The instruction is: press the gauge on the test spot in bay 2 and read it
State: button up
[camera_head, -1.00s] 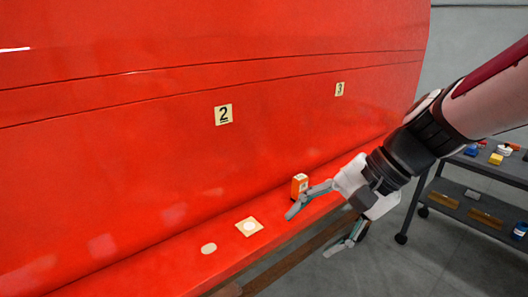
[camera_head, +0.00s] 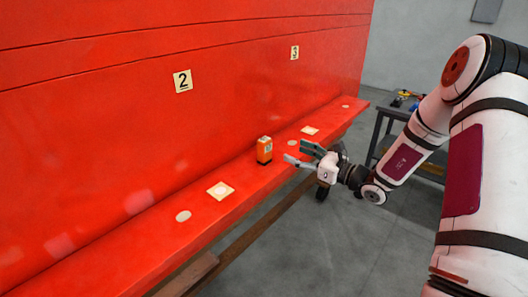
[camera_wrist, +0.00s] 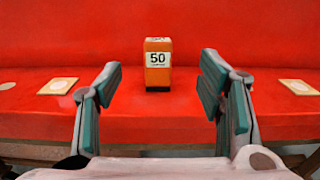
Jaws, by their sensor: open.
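The gauge (camera_head: 264,151) is a small upright orange box on the red ledge, between the bay 2 and bay 3 plates. In the wrist view the gauge (camera_wrist: 158,63) faces me with a white label reading "50" and smaller illegible print. The bay 2 test spot (camera_head: 220,190) is a pale square with a round centre, left of the gauge; a matching square (camera_wrist: 57,86) lies left in the wrist view. My gripper (camera_head: 302,154) is open and empty, to the right of the gauge in the head view. In the wrist view the gauge stands beyond and between the fingers, apart from them.
Number plates 2 (camera_head: 183,81) and 3 (camera_head: 295,52) are on the red wall behind the ledge (camera_head: 150,242). Another pale square (camera_head: 310,130) and several pale discs lie on the ledge. A dark cart (camera_head: 392,118) with small items stands at right. Grey floor is open in front.

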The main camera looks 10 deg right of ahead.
send_near(264, 139)
jog(key=x, duration=0.4)
jog(key=shift+w+d, duration=0.1)
jog(key=shift+w, duration=0.15)
jog(key=shift+p+x, duration=0.65)
jog(key=shift+x, duration=2.15)
jog(key=shift+s+f, duration=0.1)
jog(key=shift+s, duration=0.05)
grip_shut()
